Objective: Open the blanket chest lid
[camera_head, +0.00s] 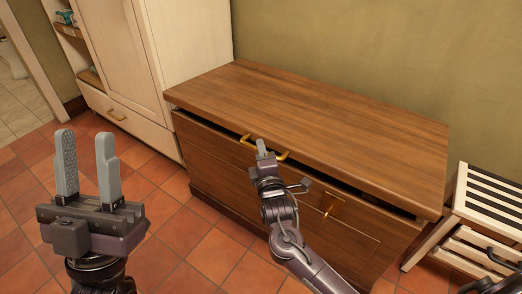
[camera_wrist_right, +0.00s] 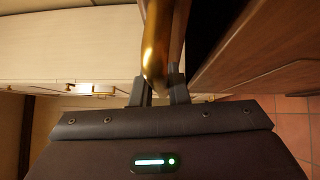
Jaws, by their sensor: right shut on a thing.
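The blanket chest (camera_head: 225,165) is a brown wooden box against the green wall. Its lid (camera_head: 310,120) is raised slightly, with a dark gap showing along the front edge. A brass handle (camera_head: 282,156) sits at the lid's front edge. My right gripper (camera_head: 262,150) is shut on this handle. In the right wrist view the brass handle (camera_wrist_right: 157,50) stands between the fingers (camera_wrist_right: 158,88). My left gripper (camera_head: 86,165) is open and empty, in front of the chest at the left, apart from it.
A cream wardrobe (camera_head: 180,50) stands directly left of the chest. A slatted white and black rack (camera_head: 488,200) stands close at its right. A brass fitting (camera_head: 332,207) is on the chest front. Tiled floor (camera_head: 200,245) is clear in front at left.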

